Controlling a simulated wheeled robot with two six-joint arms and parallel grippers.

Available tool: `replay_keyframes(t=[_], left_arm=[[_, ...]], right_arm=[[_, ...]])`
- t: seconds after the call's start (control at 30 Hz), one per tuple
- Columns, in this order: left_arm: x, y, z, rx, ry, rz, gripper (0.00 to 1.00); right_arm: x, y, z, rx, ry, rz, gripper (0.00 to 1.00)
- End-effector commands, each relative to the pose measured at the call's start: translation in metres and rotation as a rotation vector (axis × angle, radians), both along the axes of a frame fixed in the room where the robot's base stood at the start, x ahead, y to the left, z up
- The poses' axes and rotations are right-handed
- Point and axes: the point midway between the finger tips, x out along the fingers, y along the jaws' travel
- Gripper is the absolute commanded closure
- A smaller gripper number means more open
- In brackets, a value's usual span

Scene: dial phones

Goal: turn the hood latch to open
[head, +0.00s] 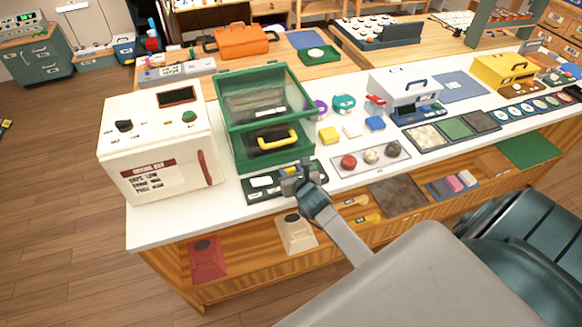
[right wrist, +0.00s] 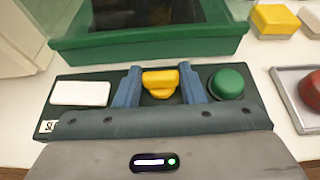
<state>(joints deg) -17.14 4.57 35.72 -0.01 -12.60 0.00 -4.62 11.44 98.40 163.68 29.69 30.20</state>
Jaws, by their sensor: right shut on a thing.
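The hood is a green-framed box with clear panes (head: 228,112), on the white counter at the left, with a yellow-handled dark thing behind its front. At its foot lies a dark panel (right wrist: 93,73) with a white plate at left and a green round button (right wrist: 228,82) at right. The yellow latch knob (right wrist: 160,80) sits on the panel between the two. My right gripper (head: 298,172) is over this panel, its blue fingers shut on the latch from both sides in the right wrist view (right wrist: 161,86). My left gripper is out of view.
A white box with dials and a red handle (head: 150,150) stands left of the hood. A tray with several round knobs (head: 345,169) lies close on the right. Yellow, white and blue blocks lie behind that tray. The counter's front edge is near my gripper.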

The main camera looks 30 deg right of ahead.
Motion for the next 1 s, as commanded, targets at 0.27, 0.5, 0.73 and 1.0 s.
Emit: replay_keyframes(t=[0.27, 0.5, 0.73, 1.0], left_arm=[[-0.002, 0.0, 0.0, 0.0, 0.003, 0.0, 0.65], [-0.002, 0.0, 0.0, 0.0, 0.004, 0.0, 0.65], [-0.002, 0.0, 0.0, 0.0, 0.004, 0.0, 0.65], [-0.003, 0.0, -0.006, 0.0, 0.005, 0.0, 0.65]], right_arm=[[0.0, 0.0, -0.001, -0.001, 0.0, 0.004, 0.86], [0.0, 0.0, -0.001, -0.001, 0.0, 0.004, 0.42], [0.0, 0.0, 0.0, 0.0, 0.0, 0.002, 0.42], [-0.026, 0.006, 0.008, -0.001, 0.0, 0.004, 0.42]])
